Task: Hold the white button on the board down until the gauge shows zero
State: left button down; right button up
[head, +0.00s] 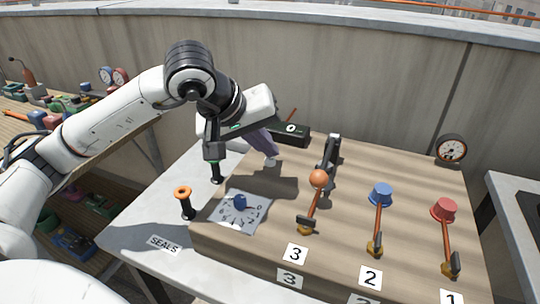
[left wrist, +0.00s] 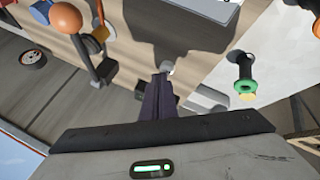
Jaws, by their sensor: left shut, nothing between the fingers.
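The white button (head: 270,161) is a small pale knob near the back left of the wooden board (head: 345,245). My left gripper (head: 267,153) has purple fingers, shut and empty, pointing down right at the button. In the left wrist view the fingertips (left wrist: 160,77) are next to the button (left wrist: 167,67) and overlap it; whether they press it down I cannot tell. The round gauge (head: 450,149) has a pale face and dark rim, at the board's back right. Its needle is too small to read. My right gripper is not in view.
Levers with orange (head: 318,178), blue (head: 381,194) and red (head: 444,209) heads stand on the board. A dark upright handle (head: 331,150) stands behind the orange one. A blue knob (head: 240,201) sits on a dial plate. An orange-topped post (head: 184,198) stands left.

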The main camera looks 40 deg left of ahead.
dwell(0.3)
pick_arm(q)
jog(key=shift+r, duration=0.25)
jog(key=shift+r+p, duration=0.7)
jog(key=shift+p, duration=0.05)
jog(key=shift+r, duration=0.1)
